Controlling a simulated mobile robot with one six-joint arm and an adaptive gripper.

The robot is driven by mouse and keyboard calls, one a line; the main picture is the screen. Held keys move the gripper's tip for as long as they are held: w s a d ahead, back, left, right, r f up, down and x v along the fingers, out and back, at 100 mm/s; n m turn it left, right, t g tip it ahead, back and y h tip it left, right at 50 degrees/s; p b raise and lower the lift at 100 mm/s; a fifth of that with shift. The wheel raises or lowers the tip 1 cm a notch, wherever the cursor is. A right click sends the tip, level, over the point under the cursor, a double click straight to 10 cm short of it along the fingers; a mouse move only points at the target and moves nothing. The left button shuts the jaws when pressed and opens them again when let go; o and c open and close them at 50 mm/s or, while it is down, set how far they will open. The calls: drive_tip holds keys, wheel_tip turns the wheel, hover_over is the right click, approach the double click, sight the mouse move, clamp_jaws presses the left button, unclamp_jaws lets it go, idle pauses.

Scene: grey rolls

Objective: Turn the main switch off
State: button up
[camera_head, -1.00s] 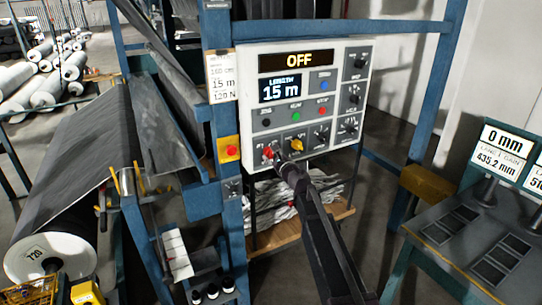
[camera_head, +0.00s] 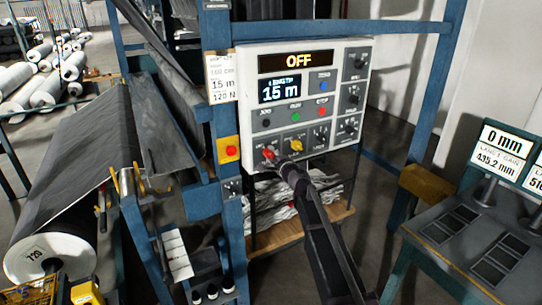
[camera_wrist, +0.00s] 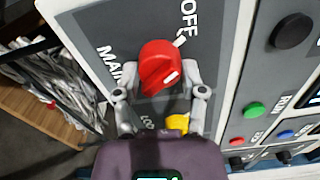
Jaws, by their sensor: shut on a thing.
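The main switch is a red rotary knob (camera_head: 268,153) at the lower left of the white control panel (camera_head: 243,105). In the wrist view the red knob (camera_wrist: 158,62) sits on a dark plate with the words MAIN and OFF. The knob's white mark lies at its lower right, and the OFF label is above right of the knob. My gripper (camera_wrist: 157,84) is shut on the knob, one finger on each side. In the head view my gripper (camera_head: 277,160) reaches it from the lower right and partly covers it.
A yellow knob (camera_head: 296,145) stands close to the right of the red one. Several push buttons and black knobs fill the panel. A blue frame post (camera_head: 223,120) with a red stop button (camera_head: 231,152) stands to the left. A second console (camera_head: 475,235) is at the right.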

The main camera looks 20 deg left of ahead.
drive_tip(key=shift+w+n, duration=0.2)
drive_tip(key=shift+n, duration=0.8)
drive_tip(key=o, duration=1.2)
drive_tip(key=shift+c, duration=0.2)
drive_tip(key=shift+s, duration=0.1)
drive_tip(key=v, duration=1.2)
